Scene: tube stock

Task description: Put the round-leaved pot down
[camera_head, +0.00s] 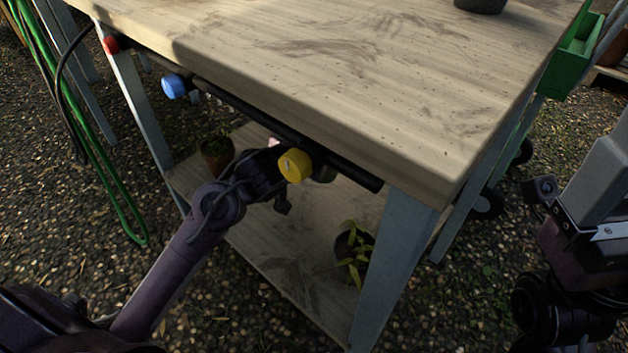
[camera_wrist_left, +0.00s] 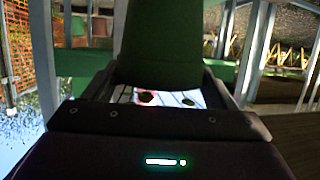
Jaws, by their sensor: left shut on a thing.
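In the head view my left gripper (camera_head: 275,160) reaches in under the front edge of the bench, beside the yellow knob, which partly hides it. In the left wrist view its jaws (camera_wrist_left: 165,80) are shut on a smooth dark green thing (camera_wrist_left: 175,40). I cannot tell whether this is the round-leaved pot; no leaves show on it. A small potted plant (camera_head: 217,153) stands by the lower shelf, left of the gripper. Another pot with pointed leaves (camera_head: 354,250) stands on the lower shelf at right. My right gripper (camera_head: 590,215) is at the right edge, its fingertips unclear.
The wooden bench top (camera_head: 330,70) is mostly bare, with a dark pot base (camera_head: 480,4) at its far edge. A rail with red, blue (camera_head: 174,86) and yellow (camera_head: 295,165) knobs runs along its front. A green hose (camera_head: 90,150) hangs at left. The lower shelf (camera_head: 290,270) has free room.

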